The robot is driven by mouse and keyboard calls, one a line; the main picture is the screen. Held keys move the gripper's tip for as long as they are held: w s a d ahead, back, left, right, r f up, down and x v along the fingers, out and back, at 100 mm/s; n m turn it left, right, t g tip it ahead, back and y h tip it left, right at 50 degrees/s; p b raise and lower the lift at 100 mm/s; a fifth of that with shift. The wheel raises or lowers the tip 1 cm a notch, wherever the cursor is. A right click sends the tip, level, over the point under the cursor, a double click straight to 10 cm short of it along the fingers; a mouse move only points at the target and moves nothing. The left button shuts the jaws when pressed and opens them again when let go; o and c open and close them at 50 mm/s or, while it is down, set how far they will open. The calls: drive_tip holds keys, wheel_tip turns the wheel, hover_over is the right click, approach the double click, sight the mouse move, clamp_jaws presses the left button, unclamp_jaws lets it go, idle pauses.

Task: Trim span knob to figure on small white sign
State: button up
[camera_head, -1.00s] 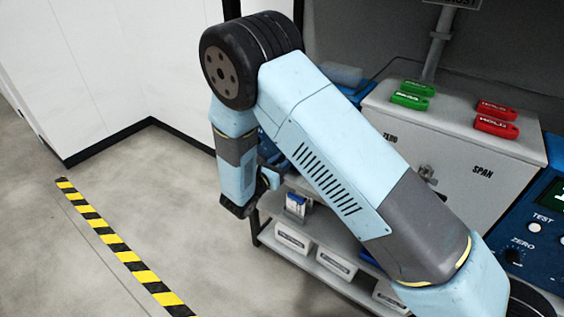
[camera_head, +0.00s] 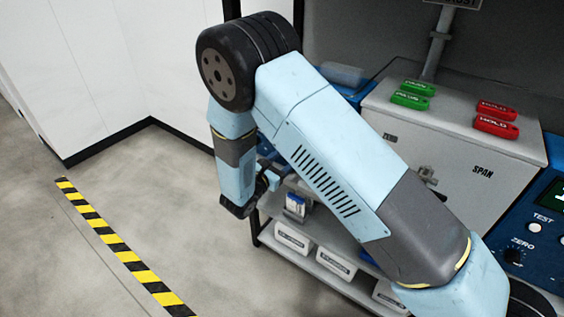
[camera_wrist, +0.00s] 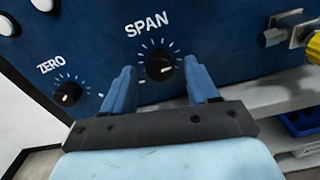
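The black span knob (camera_wrist: 159,66) sits on a blue panel (camera_wrist: 100,28) under the word SPAN, with white tick marks around it, in the wrist view. My gripper (camera_wrist: 160,78) is open, with one blue finger to the left and one to the right of the span knob. No finger visibly touches it; the exact depth between fingertips and panel is hard to tell. In the head view my gripper (camera_head: 262,190) is mostly hidden behind my arm, and the span knob does not show there. I cannot make out the small white sign in either view.
A ZERO knob (camera_wrist: 67,93) is left of the span knob. A grey box (camera_head: 440,130) marked SPAN carries green tags (camera_head: 410,96) and red tags (camera_head: 496,120). A shelf (camera_head: 330,275) with white boxes is below. The floor at left is clear beside striped tape (camera_head: 125,256).

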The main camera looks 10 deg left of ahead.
drive_tip(key=v, duration=1.4)
drive_tip(key=shift+f, duration=0.15)
